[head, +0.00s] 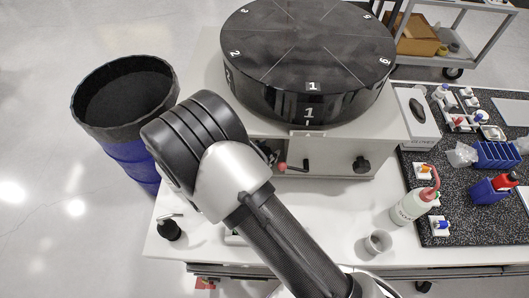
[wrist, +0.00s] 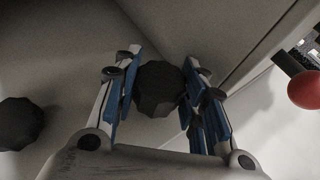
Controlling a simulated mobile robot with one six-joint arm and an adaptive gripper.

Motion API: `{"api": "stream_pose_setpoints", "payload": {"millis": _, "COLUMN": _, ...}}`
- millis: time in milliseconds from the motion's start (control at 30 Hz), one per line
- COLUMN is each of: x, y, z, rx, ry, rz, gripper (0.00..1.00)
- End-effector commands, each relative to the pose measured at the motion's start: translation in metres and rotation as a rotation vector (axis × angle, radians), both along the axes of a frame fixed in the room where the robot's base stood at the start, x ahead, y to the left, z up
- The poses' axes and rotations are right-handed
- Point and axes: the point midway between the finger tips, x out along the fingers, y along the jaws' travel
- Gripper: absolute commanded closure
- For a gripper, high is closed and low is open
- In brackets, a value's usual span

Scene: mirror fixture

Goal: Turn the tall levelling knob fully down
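In the wrist view a dark faceted knob (wrist: 158,88) sits between the two fingers of my gripper (wrist: 161,80). The blue-padded fingers stand close along both its sides. I cannot tell whether the pads press on it. A second dark knob (wrist: 20,123) is at the left edge, apart from the fingers. In the head view my own arm hides the gripper and the knob between its fingers. A black knob (head: 362,164) shows on the front of the pale housing (head: 330,160). I cannot tell which knob is the tall one.
A red-tipped lever (head: 283,166) is on the housing front, and a red ball (wrist: 303,90) is at the wrist view's right edge. A black numbered turntable (head: 310,55) tops the housing. A bottle (head: 413,205) and a cup (head: 378,242) stand right. A bin (head: 130,150) is left.

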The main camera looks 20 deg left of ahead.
Motion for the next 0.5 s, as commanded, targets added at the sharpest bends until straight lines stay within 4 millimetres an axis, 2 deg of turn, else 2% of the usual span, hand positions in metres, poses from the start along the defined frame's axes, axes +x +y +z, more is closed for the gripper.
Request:
{"api": "stream_pose_setpoints", "payload": {"millis": 300, "x": -0.0001, "y": 0.0000, "z": 0.0000, "rx": 0.000, "ry": 0.000, "rz": 0.000, "gripper": 0.86}}
{"api": "stream_pose_setpoints", "payload": {"millis": 500, "x": 0.0014, "y": 0.0008, "z": -0.0009, "rx": 0.002, "ry": -0.004, "rz": -0.063, "gripper": 0.86}}
